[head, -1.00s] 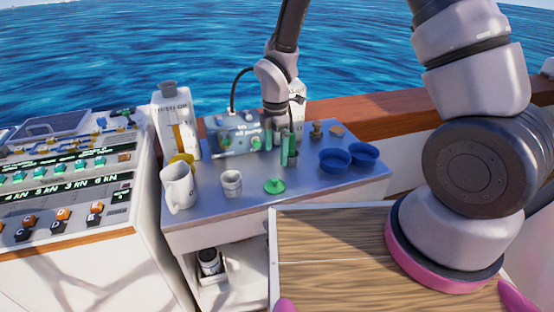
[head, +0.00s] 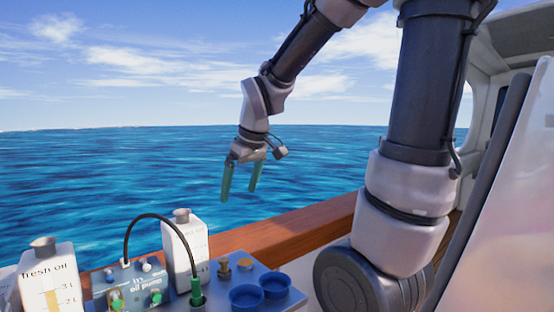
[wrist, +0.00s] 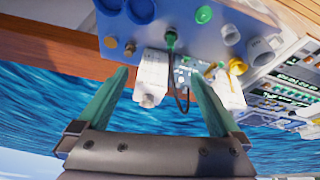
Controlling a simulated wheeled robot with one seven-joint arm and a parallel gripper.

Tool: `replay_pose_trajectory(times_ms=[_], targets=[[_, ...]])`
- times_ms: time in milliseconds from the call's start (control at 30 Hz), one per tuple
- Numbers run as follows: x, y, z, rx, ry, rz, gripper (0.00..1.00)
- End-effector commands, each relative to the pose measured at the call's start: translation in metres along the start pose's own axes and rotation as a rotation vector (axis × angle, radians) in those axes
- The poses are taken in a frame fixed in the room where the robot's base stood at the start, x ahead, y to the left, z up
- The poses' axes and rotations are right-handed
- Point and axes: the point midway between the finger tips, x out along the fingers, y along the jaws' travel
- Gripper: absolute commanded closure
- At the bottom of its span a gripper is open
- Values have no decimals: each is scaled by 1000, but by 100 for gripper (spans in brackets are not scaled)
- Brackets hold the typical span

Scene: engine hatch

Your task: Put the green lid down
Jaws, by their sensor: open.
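The green lid (wrist: 204,14) lies on the blue-grey tabletop (wrist: 180,18), near the top edge of the wrist view. It is out of frame in the head view. My gripper (head: 240,192) is raised in the air above the wooden rail, with the sea behind it. Its two green fingers are spread apart with nothing between them. The open fingers also show in the wrist view (wrist: 160,75), well apart from the lid.
The fresh oil bottle (head: 50,280) stands left. Above the rail (head: 280,232) is free air.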

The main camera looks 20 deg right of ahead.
Motion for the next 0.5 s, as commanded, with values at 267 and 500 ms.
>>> replay_pose_trajectory(times_ms=[267, 500], targets=[[-92, 13, 52, 589, 187, -2, 0], [-117, 9, 74, 806, 255, -31, 0]])
